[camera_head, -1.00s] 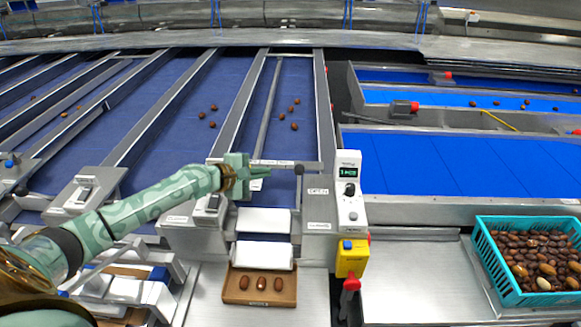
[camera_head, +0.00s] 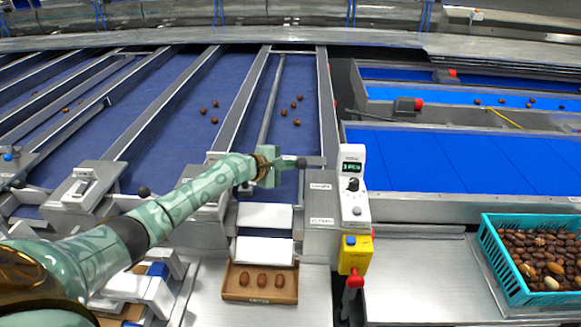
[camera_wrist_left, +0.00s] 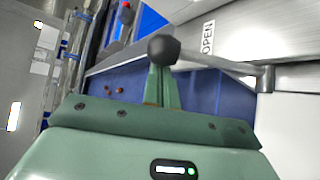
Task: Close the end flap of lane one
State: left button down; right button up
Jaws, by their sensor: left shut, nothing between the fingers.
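The end flap's lever has a black ball knob (camera_head: 301,163) on a grey arm, beside the OPEN label at the end of the rightmost blue lane (camera_head: 292,140). My left gripper (camera_head: 285,164) is shut and empty, its fingertips pointing right at the knob. In the left wrist view the knob (camera_wrist_left: 164,48) sits just beyond the closed fingertips (camera_wrist_left: 160,80); whether they touch is unclear. The lever arm (camera_wrist_left: 220,62) runs right from the knob, near the OPEN label (camera_wrist_left: 207,37). The flap plate itself is hard to make out. My right gripper is out of view.
A white control box (camera_head: 352,185) and yellow emergency-stop box (camera_head: 354,254) stand right of the lane end. White chutes (camera_head: 264,216) lead to a brown tray (camera_head: 260,294) with three dates. A teal crate (camera_head: 490,250) of dates stands at right. Several dates lie on the belts.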

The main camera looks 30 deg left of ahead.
pick_arm(q)
jog(key=shift+d, duration=0.1)
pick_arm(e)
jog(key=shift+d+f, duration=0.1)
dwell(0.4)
pick_arm(q)
jog(key=shift+s+d+r+t, duration=0.1)
jog(key=shift+s+r+t, duration=0.1)
jog(key=shift+s+t, duration=0.1)
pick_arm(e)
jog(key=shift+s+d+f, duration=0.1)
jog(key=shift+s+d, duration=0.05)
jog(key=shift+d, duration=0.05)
